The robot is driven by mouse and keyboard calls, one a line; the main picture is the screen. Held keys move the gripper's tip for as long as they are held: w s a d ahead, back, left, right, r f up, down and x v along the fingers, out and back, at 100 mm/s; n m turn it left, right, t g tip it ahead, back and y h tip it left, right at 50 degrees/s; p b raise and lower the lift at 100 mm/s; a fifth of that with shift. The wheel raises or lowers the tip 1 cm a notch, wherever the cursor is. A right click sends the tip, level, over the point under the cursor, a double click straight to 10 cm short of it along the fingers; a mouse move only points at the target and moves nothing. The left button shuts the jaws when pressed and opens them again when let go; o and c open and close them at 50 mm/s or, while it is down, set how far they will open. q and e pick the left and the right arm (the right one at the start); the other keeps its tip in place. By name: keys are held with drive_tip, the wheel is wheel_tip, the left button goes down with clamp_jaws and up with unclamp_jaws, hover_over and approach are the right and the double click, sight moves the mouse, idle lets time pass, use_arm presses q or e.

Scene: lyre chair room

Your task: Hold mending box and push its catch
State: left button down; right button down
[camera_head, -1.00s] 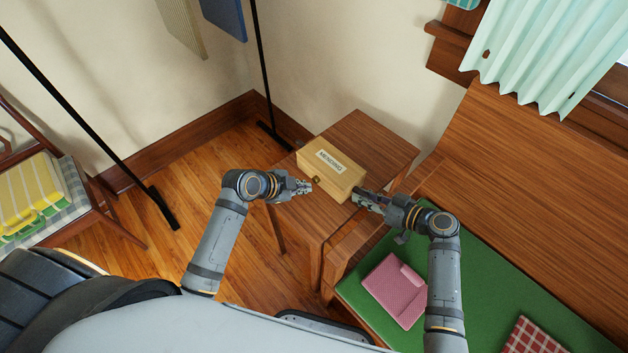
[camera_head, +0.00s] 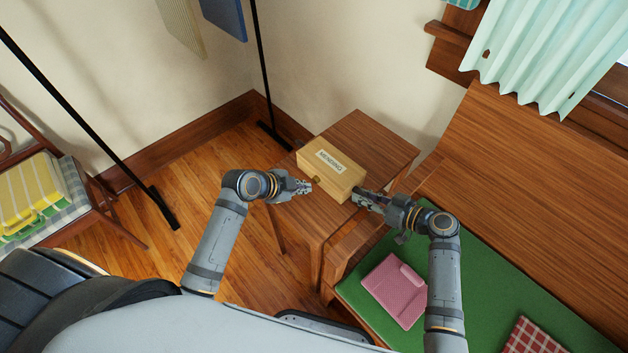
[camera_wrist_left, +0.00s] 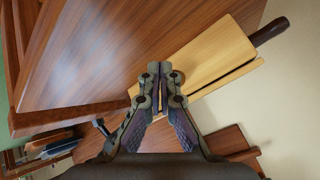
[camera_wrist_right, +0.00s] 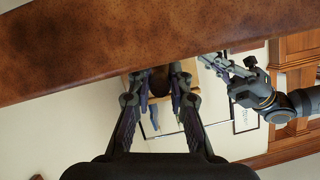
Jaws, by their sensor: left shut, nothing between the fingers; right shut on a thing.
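The mending box (camera_head: 338,166), pale wood with a white label, sits on the small wooden table (camera_head: 365,135). A small dark catch (camera_head: 316,179) shows on its front side. My left gripper (camera_head: 307,187) is shut and empty, with its tips close to the catch side. In the left wrist view the box (camera_wrist_left: 215,58) lies just beyond the tips (camera_wrist_left: 163,72); I cannot tell whether they touch it. My right gripper (camera_head: 357,194) is at the box's right end, shut on its dark handle (camera_wrist_right: 158,82). The fingers partly hide that handle.
A bench with a green cushion (camera_head: 480,285) and a pink folded item (camera_head: 396,290) stands to the right of the table. A chair with a yellow striped item (camera_head: 30,190) is at the left. Black stand poles (camera_head: 262,70) rise behind. The front of the tabletop is bare.

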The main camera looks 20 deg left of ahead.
use_arm(q)
drive_tip(key=shift+w, duration=0.1)
drive_tip(key=shift+w+d, duration=0.25)
drive_tip(key=shift+w+d, duration=0.3)
drive_tip(key=shift+w, duration=0.25)
idle(0.9)
idle(0.4)
drive_tip(key=shift+s+a, duration=0.5)
drive_tip(key=shift+s, duration=0.4)
drive_tip(key=shift+s+a, duration=0.45)
drive_tip(key=shift+s, duration=0.25)
drive_tip(key=shift+s+a, duration=0.45)
drive_tip(key=shift+s, duration=0.3)
drive_tip(key=shift+s+a, duration=0.45)
drive_tip(key=shift+s, duration=0.25)
